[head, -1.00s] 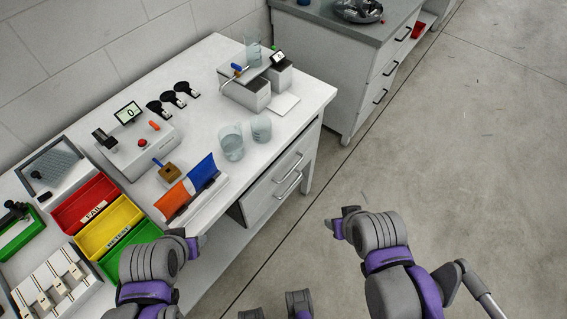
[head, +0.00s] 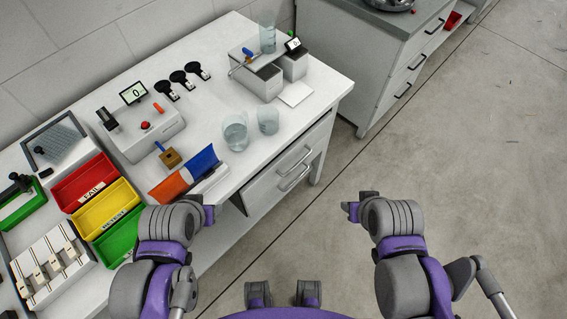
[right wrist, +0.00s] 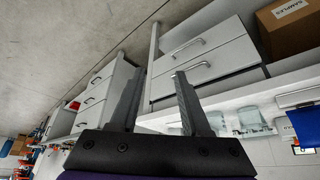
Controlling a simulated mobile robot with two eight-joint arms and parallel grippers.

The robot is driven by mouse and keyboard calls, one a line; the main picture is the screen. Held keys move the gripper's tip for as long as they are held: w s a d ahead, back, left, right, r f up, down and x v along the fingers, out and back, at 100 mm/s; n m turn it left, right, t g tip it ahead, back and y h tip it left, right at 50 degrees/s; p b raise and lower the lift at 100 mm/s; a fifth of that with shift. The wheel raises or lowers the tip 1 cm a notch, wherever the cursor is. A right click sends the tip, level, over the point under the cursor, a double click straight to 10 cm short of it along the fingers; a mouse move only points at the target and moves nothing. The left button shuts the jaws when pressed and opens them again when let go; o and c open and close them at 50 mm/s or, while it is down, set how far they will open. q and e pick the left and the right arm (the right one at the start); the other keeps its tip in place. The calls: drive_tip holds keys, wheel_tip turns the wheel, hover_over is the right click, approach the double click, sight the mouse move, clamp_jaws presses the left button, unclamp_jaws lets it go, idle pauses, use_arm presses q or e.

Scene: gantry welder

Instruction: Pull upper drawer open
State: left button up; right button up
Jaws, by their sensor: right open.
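The upper drawer (head: 314,141) is in the white bench, just under its top, and looks shut. Its silver bar handle (head: 295,160) shows in the head view. The right wrist view shows the bench upside down, with the upper drawer's handle (right wrist: 198,70) beyond the fingers. My right gripper (head: 350,210) is over the floor in front of the bench, apart from the drawer. Its two fingers stand open and empty in the right wrist view (right wrist: 158,85). My left gripper (head: 208,214) is by the bench's front edge, near the green bin; its fingers are hidden.
A lower drawer with its own handle (head: 294,179) sits beneath. The bench top (head: 305,115) carries beakers (head: 236,132), coloured bins (head: 105,208) and instruments. A grey drawer cabinet (head: 375,75) stands beyond the bench. The floor (head: 450,170) to the right is clear.

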drive_tip(key=w+a+m+g+b, duration=0.1)
drive_tip(key=w+a+m+b, duration=0.1)
drive_tip(key=w+b, duration=0.25)
drive_tip(key=m+g+y+b, duration=0.2)
drive_tip(key=m+g+b, duration=0.1)
drive_tip(key=m+b, duration=0.45)
approach(301, 161)
drive_tip(key=shift+n, duration=0.25)
drive_tip(key=b+x, duration=0.2)
drive_tip(key=x, duration=0.5)
drive_tip(key=shift+a+f, duration=0.2)
drive_tip(key=shift+f, duration=0.15)
use_arm(q)
wheel_tip(301, 161, down, 16)
drive_tip(key=s, duration=0.2)
drive_tip(key=shift+r+g, duration=0.15)
drive_tip(key=shift+g, duration=0.15)
use_arm(e)
clamp_jaws()
